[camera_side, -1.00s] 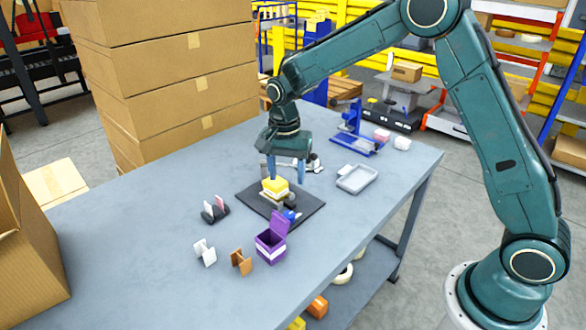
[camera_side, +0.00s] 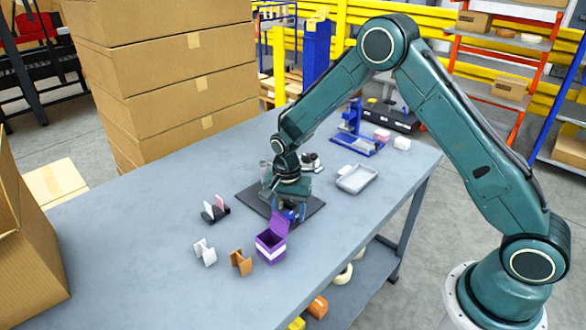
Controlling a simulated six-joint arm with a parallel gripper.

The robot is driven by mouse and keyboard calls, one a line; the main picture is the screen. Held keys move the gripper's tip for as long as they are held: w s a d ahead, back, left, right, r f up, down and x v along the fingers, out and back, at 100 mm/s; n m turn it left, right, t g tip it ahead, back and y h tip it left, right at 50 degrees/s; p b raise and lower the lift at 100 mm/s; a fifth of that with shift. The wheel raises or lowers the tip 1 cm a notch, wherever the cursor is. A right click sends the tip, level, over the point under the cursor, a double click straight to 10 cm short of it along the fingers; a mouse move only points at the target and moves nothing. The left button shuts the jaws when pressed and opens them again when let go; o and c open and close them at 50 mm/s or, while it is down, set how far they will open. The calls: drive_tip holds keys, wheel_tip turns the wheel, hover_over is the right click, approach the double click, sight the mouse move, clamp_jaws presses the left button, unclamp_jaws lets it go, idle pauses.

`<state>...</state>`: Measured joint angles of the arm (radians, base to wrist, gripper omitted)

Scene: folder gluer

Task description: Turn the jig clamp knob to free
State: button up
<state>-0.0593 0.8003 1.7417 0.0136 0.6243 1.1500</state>
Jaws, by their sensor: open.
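A blue knob (camera_side: 290,215) shows at the front edge of a dark jig mat (camera_side: 252,198) on the grey table. I take it to be the jig clamp knob, but its turn position is too small to read. My gripper (camera_side: 289,210) is open and points down over the knob, with its fingers low around or just beside it. I cannot tell whether they touch it. The gripper and wrist hide the yellow block and most of the jig.
An open purple box (camera_side: 271,243) stands just in front of the mat, close to my gripper. A brown holder (camera_side: 241,262), a white holder (camera_side: 204,253) and a dark card stand (camera_side: 215,211) are to the left. A grey tray (camera_side: 357,179) lies at right.

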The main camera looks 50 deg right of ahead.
drive_tip(key=shift+f, duration=0.1)
drive_tip(key=shift+c, duration=0.4)
drive_tip(key=c, duration=0.9)
drive_tip(key=shift+n, duration=0.4)
drive_tip(key=n, duration=0.4)
drive_tip(key=shift+n, duration=2.1)
drive_tip(key=o, duration=1)
